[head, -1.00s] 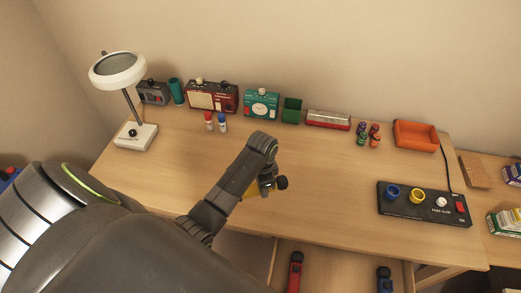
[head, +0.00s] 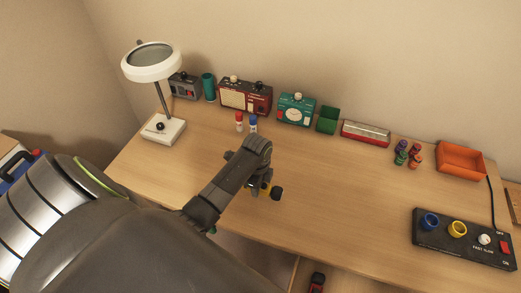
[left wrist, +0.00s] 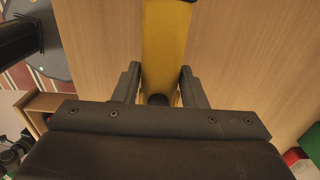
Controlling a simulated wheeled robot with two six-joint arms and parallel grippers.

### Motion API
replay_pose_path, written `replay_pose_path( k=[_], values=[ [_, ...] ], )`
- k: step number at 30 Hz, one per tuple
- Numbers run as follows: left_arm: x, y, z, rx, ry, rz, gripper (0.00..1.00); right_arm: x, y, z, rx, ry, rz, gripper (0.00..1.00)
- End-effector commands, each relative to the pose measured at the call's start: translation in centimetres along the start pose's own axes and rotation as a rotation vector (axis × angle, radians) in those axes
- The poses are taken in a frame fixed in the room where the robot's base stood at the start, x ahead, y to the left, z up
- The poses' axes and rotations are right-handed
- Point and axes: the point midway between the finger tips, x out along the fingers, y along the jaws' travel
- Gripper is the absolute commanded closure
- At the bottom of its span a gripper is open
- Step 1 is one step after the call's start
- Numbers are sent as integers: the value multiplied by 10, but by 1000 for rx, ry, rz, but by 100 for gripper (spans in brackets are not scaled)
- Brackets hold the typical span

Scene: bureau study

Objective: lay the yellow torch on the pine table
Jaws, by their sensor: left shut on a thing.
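The yellow torch (left wrist: 165,45) is between the jaws of my left gripper (left wrist: 158,95) in the left wrist view, its yellow body running up out of the picture. In the head view my left gripper (head: 262,187) is over the front part of a light wooden desk (head: 330,185) and hides most of the torch; only a bit of yellow and a dark end show. I cannot tell whether this desk is the pine table. My right gripper is not in view.
A white magnifier lamp (head: 165,130) stands at the desk's left. Radios, a green box (head: 327,120) and an orange tray (head: 461,160) line the back. A black control panel (head: 465,238) lies at the right. The desk's middle is clear. An open drawer shows below its front edge.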

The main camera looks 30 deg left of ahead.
Motion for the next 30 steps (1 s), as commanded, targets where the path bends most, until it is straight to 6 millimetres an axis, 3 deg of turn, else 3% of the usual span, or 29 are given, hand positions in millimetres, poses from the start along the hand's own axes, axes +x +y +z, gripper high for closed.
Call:
replay_pose_path(
  k=[9, 20, 21, 26, 30],
  values=[
    [36, 0, 0, 0, -1, 1, 90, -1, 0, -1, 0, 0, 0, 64],
    [40, 0, 0, -1, -1, 0, 90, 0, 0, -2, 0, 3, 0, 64],
    [40, 0, 0, -1, -1, 0, 61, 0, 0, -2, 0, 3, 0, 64],
    [40, 0, 0, -1, -1, 0, 40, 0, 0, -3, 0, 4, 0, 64],
    [40, 1, 0, -1, -1, 1, 40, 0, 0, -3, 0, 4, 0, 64]
  ],
)
